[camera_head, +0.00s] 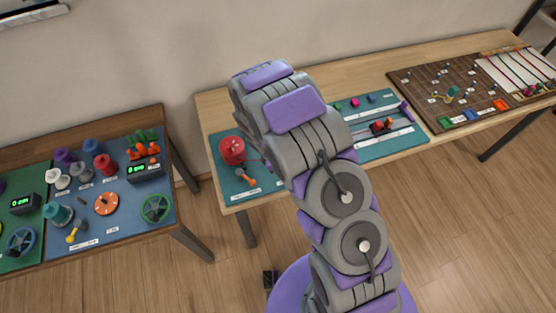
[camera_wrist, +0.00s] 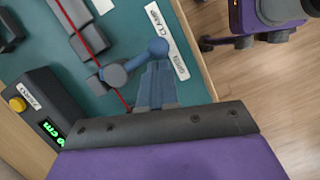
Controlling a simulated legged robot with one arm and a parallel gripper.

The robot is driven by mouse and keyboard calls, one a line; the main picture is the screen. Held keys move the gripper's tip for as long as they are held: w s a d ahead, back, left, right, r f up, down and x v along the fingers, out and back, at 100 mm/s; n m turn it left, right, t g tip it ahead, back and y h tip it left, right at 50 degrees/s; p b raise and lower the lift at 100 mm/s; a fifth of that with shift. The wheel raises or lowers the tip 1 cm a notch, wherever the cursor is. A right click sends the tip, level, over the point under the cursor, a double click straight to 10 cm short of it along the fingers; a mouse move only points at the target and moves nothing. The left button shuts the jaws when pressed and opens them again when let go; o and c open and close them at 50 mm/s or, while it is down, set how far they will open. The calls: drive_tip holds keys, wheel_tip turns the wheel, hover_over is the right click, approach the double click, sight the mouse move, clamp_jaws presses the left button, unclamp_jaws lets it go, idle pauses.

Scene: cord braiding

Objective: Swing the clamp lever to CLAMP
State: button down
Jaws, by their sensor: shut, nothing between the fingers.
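In the wrist view, the clamp lever is a blue-grey arm with a round knob (camera_wrist: 157,48) at its end and a grey hub (camera_wrist: 113,75) on the teal board (camera_wrist: 125,20). A red cord (camera_wrist: 82,28) passes by the hub. A white label strip (camera_wrist: 166,38) beside the knob has CLAMP at its upper end and OPEN at its lower end; the knob is near the middle of the strip. My gripper (camera_wrist: 156,66) is shut and empty, its tips right at the knob; I cannot tell whether they touch. In the head view my arm hides lever and gripper.
A dark box (camera_wrist: 42,110) with a yellow button and green display is at left in the wrist view. In the head view, a red spool (camera_head: 232,150) and an orange-handled part (camera_head: 245,176) are left of my arm. Another table (camera_head: 140,118) with knobs and wheels stands farther left.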

drive_tip(key=shift+s+d+r+n+t+p, duration=0.15)
drive_tip(key=shift+d+r+n+t+p, duration=0.15)
drive_tip(key=shift+d+n+p, duration=0.45)
drive_tip(key=shift+w+d+f+n+t+p, duration=0.15)
drive_tip(key=shift+d+n+t+p, duration=0.15)
drive_tip(key=shift+n+p, duration=0.65)
drive_tip(key=shift+w+d+f+n+t+p, duration=0.1)
drive_tip(key=shift+d+f+n+t+p, duration=0.15)
drive_tip(key=shift+n+p, duration=0.65)
drive_tip(key=shift+r, duration=0.1)
